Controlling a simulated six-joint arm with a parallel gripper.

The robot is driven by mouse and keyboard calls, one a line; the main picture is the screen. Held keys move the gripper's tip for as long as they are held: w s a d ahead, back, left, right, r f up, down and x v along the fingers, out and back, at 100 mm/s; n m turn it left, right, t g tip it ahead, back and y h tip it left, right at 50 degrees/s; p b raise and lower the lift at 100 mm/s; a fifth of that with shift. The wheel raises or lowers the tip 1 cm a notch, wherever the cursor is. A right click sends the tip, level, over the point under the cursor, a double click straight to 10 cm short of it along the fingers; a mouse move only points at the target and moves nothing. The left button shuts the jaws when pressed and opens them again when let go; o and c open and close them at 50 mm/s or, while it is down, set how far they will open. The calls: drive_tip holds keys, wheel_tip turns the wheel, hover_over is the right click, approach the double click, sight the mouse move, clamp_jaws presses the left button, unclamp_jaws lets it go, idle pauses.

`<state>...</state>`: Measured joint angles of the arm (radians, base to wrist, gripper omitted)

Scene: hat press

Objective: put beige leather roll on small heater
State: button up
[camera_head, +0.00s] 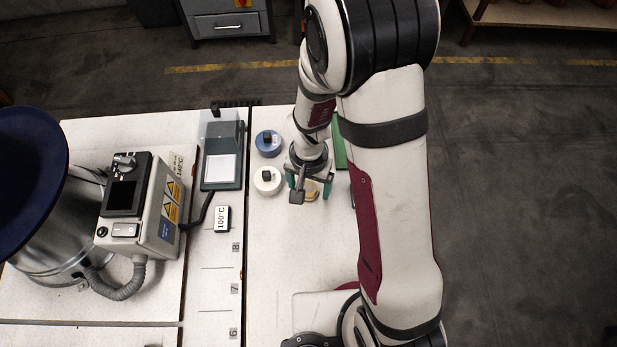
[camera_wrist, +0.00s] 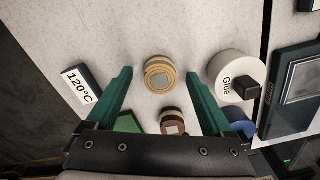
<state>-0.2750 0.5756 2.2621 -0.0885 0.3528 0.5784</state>
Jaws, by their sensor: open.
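The beige leather roll (camera_wrist: 160,75) stands on end on the pale table. In the wrist view it lies between the fingertips of my gripper (camera_wrist: 158,76), with gaps on both sides. My gripper is open and holds nothing. In the head view the gripper (camera_head: 309,180) is low over the table and partly hides the beige roll (camera_head: 312,191). A dark flat device with a pale plate and a clear panel, which seems to be the small heater (camera_head: 219,170), is left of the gripper. Part of it shows at the wrist view's right (camera_wrist: 299,82).
A brown roll (camera_wrist: 172,121) stands close to the beige one. A white glue pot (camera_wrist: 235,77) and a blue pot (camera_head: 268,143) stand between gripper and heater. A 120°C sign (camera_wrist: 80,86) and a green object (camera_wrist: 128,122) are nearby. A 100°C sign (camera_head: 222,219) is below the heater.

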drive_tip(key=shift+f, duration=0.1)
clamp_jaws()
idle(0.3)
wheel_tip(320, 180, up, 4)
drive_tip(key=shift+w+r, duration=0.1)
drive_tip(key=shift+r, duration=0.05)
drive_tip(key=s+d+r, duration=0.3)
drive_tip(key=d+r, duration=0.4)
drive_tip(key=d, duration=0.4)
hover_over(221, 169)
wheel_tip(221, 169, down, 5)
wheel_tip(221, 169, down, 4)
drive_tip(key=shift+f, duration=0.1)
